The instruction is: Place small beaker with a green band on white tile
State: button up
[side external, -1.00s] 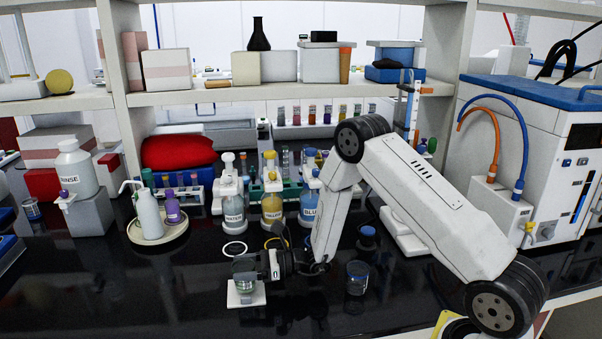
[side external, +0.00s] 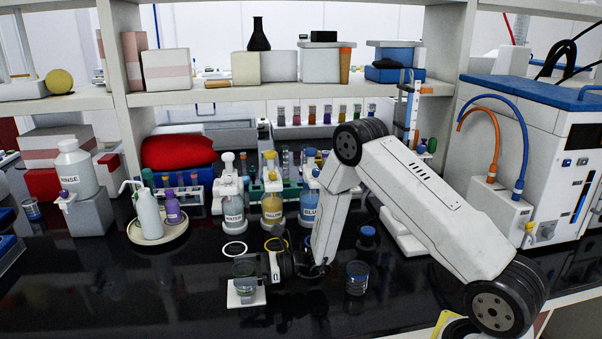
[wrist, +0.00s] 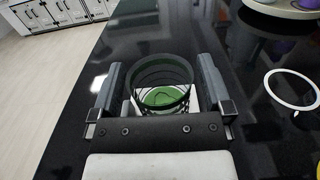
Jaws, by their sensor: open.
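The small beaker with a green band (side external: 245,270) stands upright on the white tile (side external: 257,298), toward the front left of the black bench. In the wrist view I look down into the clear beaker (wrist: 162,75), with green showing at its bottom and the tile's white surface around it. My gripper (wrist: 168,92) is open, with one finger on each side of the beaker and a visible gap to the glass. In the side view my gripper (side external: 262,268) reaches in low from the right. The tile is partly hidden by the beaker and my gripper.
A second beaker (side external: 357,278) stands right of my gripper. A white ring (side external: 234,249) and a yellow ring (side external: 276,245) lie behind. Bottles labelled water (side external: 233,208), yellow (side external: 272,206) and blue (side external: 309,205) stand further back. The bench left of the tile is clear.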

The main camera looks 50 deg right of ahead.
jog(key=shift+r, duration=0.1)
jog(key=v, duration=0.2)
jog(key=shift+s+d, duration=0.2)
jog(key=shift+d, duration=0.1)
jog(key=shift+s+d+r, duration=0.1)
jog(key=shift+s+r, duration=0.05)
jog(key=shift+r, duration=0.2)
notch_tip(320, 180, up, 6)
jog(key=shift+r, duration=0.15)
dwell(0.4)
